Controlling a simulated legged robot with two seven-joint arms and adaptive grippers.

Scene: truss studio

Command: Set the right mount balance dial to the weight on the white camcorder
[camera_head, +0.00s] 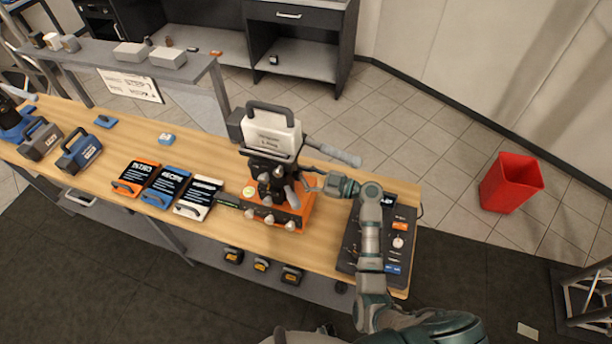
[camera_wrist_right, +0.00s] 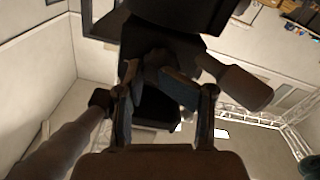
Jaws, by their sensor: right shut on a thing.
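The white camcorder (camera_head: 272,130) sits upright on a black mount head (camera_head: 265,168) above an orange base (camera_head: 290,215). Its weight marking is too small to read. A grey pan handle (camera_head: 333,152) sticks out to the right of the mount. My right gripper (camera_head: 312,182) is at the right side of the mount head, below the handle. In the right wrist view its fingers (camera_wrist_right: 166,100) are closed around a dark part under the camcorder. This part seems to be the balance dial, but its scale is hidden. My left gripper is out of view.
Three labelled slates (camera_head: 168,186) lie left of the mount. Blue and grey camcorders (camera_head: 80,152) stand at the table's left end. A black control panel (camera_head: 400,240) lies at the right end, under my right arm. A red bin (camera_head: 511,182) stands on the floor at right.

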